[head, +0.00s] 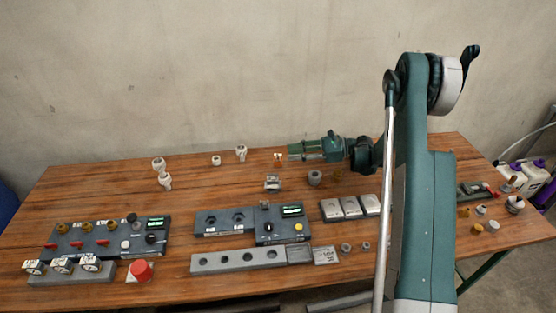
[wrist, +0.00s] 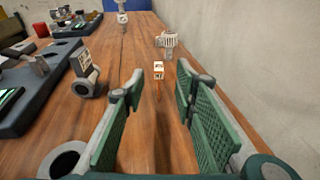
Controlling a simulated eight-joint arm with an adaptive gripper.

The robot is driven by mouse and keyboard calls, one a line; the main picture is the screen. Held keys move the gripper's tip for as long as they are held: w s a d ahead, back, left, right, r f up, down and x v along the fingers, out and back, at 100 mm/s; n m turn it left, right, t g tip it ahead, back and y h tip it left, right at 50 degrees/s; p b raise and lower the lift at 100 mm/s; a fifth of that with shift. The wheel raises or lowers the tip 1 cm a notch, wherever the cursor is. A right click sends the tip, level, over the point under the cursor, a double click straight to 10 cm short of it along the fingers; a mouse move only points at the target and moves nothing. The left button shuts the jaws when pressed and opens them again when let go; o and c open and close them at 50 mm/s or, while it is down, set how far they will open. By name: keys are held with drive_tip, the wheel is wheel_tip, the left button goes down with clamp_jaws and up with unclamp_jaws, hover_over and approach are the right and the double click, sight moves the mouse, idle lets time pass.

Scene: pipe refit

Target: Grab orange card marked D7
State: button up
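A small orange piece with a pale label (head: 278,159) stands on the wooden table just left of my gripper's tips in the head view. In the wrist view, it is the small upright tag (wrist: 158,70), with a thin orange edge below its pale face. I cannot read its marking, so I cannot confirm D7. My gripper (head: 290,152) is level and points left above the table. In the wrist view, its green-padded fingers (wrist: 160,78) are wide apart and empty, with the tag beyond and between them, apparently untouched.
A labelled metal fitting (head: 272,184) and a grey ring (head: 314,177) stand near my gripper, toward the front. A pale fitting (head: 241,152) stands farther left; it also shows in the wrist view (wrist: 167,42). A control panel (head: 240,222) is in front. The wall is behind.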

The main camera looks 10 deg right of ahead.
sight(281, 155)
drive_tip(key=shift+x, duration=1.05)
drive_tip(key=shift+a, duration=0.1)
drive_tip(key=shift+b+x, duration=0.65)
drive_tip(key=shift+x, duration=1.85)
drive_tip(key=shift+c, duration=0.5)
drive_tip(key=c, duration=0.7)
